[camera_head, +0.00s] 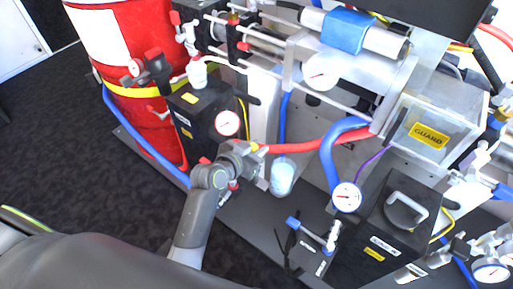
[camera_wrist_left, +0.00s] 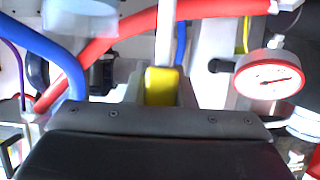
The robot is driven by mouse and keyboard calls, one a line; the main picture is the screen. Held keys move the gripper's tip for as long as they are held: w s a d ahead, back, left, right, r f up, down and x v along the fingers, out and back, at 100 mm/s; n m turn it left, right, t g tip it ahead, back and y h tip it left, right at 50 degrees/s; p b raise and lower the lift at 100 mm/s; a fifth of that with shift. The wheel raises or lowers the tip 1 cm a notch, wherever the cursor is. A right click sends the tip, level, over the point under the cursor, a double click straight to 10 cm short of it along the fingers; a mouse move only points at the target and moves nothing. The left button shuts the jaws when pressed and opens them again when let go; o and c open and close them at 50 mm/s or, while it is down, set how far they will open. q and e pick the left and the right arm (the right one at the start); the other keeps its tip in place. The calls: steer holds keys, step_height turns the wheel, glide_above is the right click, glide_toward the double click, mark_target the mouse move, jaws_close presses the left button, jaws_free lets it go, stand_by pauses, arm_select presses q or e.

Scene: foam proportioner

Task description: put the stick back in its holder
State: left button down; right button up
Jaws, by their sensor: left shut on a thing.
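My left gripper (camera_head: 250,152) is beside the black box with a gauge, in front of the grey column. In the left wrist view it is shut on the stick, whose yellow part (camera_wrist_left: 160,86) sits between the jaws. A pale, narrow rod (camera_wrist_left: 167,35) runs from the yellow part to the top edge of that view. In the head view only a small yellow bit (camera_head: 256,147) shows at the jaws; the gripper hides the rest. I cannot tell which part is the stick's holder. My right gripper is not in view.
A red hose (camera_head: 310,147) passes close by the gripper, and a clear cup (camera_head: 282,178) hangs to its right. The black box (camera_head: 195,105) with a white gauge (camera_head: 228,123) stands at its upper left. A blue hose (camera_head: 328,165) lies farther right. Dark floor is free at lower left.

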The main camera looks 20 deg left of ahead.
arm_select(q)
steer(key=shift+f, duration=0.1)
steer(key=shift+f, duration=0.25)
steer(key=c, duration=1.2)
jaws_free()
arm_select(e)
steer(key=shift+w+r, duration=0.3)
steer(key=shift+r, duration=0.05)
arm_select(q)
steer(key=shift+r, duration=0.15)
steer(key=shift+r, duration=0.3)
steer(key=p+v, duration=0.1)
steer(key=v, duration=1.1)
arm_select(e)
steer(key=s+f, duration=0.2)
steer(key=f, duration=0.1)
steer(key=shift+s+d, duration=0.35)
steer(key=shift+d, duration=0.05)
arm_select(q)
steer(key=shift+f, duration=0.1)
